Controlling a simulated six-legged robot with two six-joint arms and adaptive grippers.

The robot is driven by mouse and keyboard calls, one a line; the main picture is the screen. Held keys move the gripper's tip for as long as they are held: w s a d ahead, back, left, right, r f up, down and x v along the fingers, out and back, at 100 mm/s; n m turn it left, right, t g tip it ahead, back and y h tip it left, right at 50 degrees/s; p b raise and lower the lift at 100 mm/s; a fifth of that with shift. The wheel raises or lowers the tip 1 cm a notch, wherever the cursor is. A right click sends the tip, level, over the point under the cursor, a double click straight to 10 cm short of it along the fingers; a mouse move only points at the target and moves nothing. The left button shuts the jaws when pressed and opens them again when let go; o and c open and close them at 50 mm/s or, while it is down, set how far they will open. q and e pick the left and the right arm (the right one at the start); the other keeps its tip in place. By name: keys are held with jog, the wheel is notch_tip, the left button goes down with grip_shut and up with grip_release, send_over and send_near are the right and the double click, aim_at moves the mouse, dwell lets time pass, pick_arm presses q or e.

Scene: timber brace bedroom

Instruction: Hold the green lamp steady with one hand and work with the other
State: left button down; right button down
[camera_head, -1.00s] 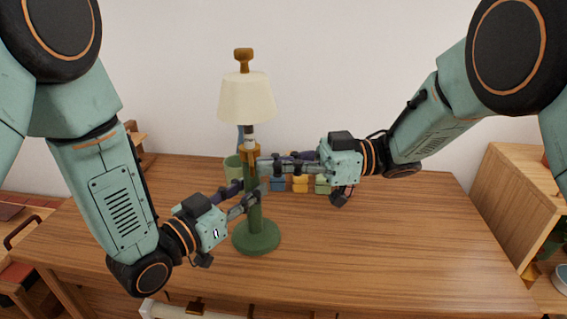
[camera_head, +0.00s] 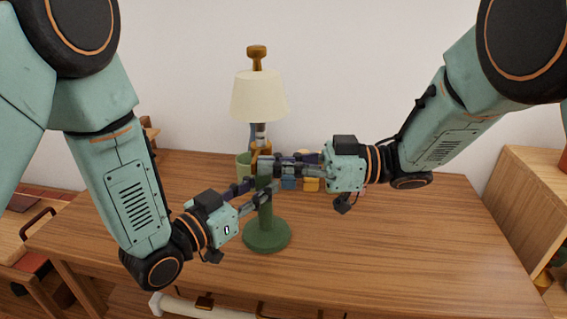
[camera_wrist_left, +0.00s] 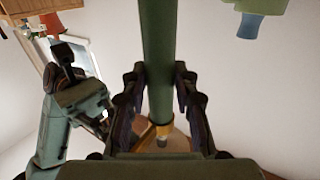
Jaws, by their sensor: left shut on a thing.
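The green lamp stands upright on the table, with a round green base (camera_head: 267,236), a green stem, a wooden collar and a cream shade (camera_head: 258,96). My left gripper (camera_head: 266,194) is shut on the stem at about mid-height. In the left wrist view the green stem (camera_wrist_left: 158,60) runs between its two fingers, with the golden collar (camera_wrist_left: 150,132) beyond. My right gripper (camera_head: 266,166) reaches in from the right at the top of the stem, just below the collar. Its fingers overlap the lamp, and I cannot tell whether they are closed on it.
A blue block (camera_head: 288,183) and a yellow block (camera_head: 311,184) sit behind my right fingers. The wooden table (camera_head: 400,245) is clear at the right and front. A wooden shelf (camera_head: 535,200) stands to the right.

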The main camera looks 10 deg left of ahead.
pick_arm(q)
jog(key=c, duration=1)
grip_release()
pick_arm(e)
jog(key=d, duration=1.4)
jog(key=shift+w, duration=0.3)
pick_arm(q)
jog(key=shift+o, duration=0.2)
jog(key=shift+s+a, duration=0.1)
